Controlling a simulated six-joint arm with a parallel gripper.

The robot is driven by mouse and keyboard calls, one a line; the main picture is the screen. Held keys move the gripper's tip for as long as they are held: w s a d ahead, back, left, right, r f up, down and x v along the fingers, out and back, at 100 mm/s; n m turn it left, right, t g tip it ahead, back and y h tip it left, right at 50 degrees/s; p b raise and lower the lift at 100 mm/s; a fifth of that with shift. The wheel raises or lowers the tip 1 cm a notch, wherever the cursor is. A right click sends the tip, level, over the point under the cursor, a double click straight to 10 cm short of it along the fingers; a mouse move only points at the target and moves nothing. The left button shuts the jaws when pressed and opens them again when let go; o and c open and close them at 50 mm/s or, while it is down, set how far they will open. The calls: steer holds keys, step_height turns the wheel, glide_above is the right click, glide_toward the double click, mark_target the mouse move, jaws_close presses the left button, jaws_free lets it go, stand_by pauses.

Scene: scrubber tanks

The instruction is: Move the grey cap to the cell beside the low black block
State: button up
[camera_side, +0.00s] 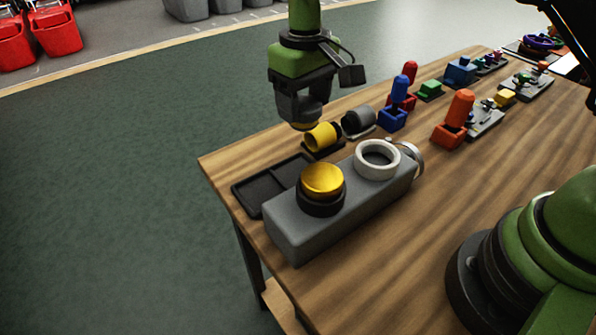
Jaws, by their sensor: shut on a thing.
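My gripper (303,122) hangs above the table's far edge, jaws pointing down and shut on a small piece. A low black tray (243,199) with shallow cells sits at the table's left end, below and left of the gripper. I cannot clearly tell a separate low black block within it.
A grey housing (300,236) stands in front of the tray, bearing a gold cap (322,180) and a white ring (377,160). Blue (393,118) and orange (452,132) holders stand to the right. The front middle of the table is clear.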

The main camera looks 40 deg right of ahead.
steer(key=shift+n, duration=0.4)
steer(key=f, duration=1.1)
steer(key=shift+w+a+f, duration=0.3)
steer(key=shift+a+f, duration=0.05)
steer(key=shift+a, duration=0.05)
steer(key=shift+f, duration=0.1)
steer(key=o, duration=1.1)
steer(key=shift+c, duration=0.2)
step_height(320, 180, up, 12)
steer(key=shift+r, duration=0.25)
